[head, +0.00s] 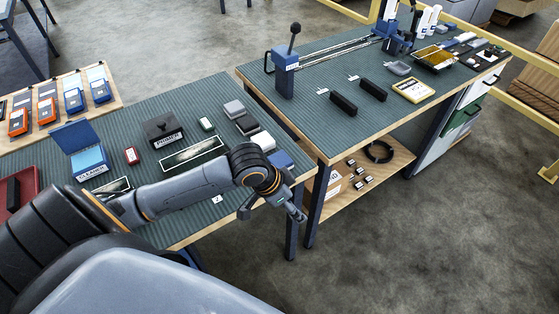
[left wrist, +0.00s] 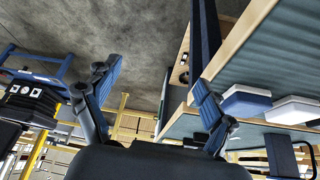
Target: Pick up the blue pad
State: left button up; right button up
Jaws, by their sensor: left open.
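The blue pad (head: 281,160) lies near the right edge of the left bench in the head view, partly hidden behind my left arm. In the left wrist view a pad with a blue face and a pale side (left wrist: 245,102) lies at the right, outside the fingers. My left gripper (head: 272,212) is open and hangs past the bench's front edge, over the floor. Its two fingers stand apart with nothing between them in the left wrist view (left wrist: 153,82). My right gripper is not in view.
A white pad (head: 263,141), a black pad (head: 247,125) and a grey pad (head: 234,108) line up behind the blue one. A blue open box (head: 88,160) stands at the left. A second bench (head: 330,72) stands at the right, across a narrow gap. The front floor is clear.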

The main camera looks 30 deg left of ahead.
pick_arm(q)
jog(key=w+a+r, duration=0.4)
jog(key=a+r, duration=0.2)
jog(key=a, duration=0.1)
jog(key=n+y, duration=0.1)
jog(key=n, duration=0.1)
send_near(280, 159)
jog(key=x, duration=0.3)
jog(key=shift+a+f, duration=0.1)
jog(key=shift+f, duration=0.1)
jog(key=p+x, duration=0.1)
jog(key=x, duration=0.4)
jog(key=shift+f, duration=0.1)
jog(key=c, duration=1.3)
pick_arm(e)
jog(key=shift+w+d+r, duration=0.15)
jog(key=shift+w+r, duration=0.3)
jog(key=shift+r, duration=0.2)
